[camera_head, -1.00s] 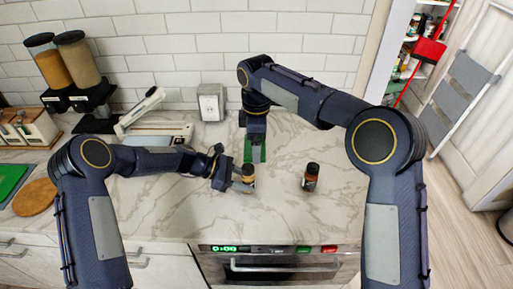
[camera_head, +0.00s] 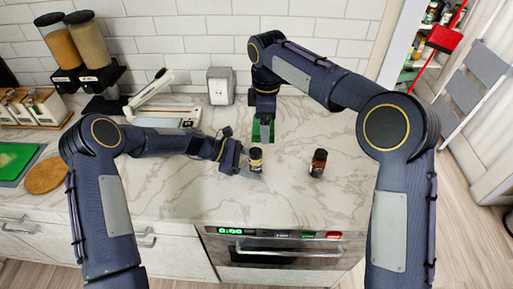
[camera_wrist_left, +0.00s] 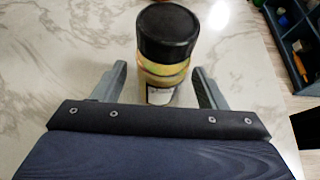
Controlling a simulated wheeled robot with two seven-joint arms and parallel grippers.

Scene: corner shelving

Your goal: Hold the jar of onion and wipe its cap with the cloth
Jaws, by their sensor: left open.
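A small jar with a black cap and yellowish contents (camera_head: 256,159) stands upright on the counter; its label is too small to read. My left gripper (camera_head: 248,165) is open, low beside this jar. In the left wrist view the jar (camera_wrist_left: 167,35) stands between the two spread fingers (camera_wrist_left: 160,80), with a visible gap on its left side. A green cloth (camera_head: 256,132) lies on the counter behind the jar. My right gripper (camera_head: 266,138) points down over the cloth and partly hides it; whether its fingers are shut on it is unclear.
A second, reddish-brown jar with a dark cap (camera_head: 318,163) stands to the right. An oven (camera_head: 285,250) is below the counter's front edge. Front counter is clear.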

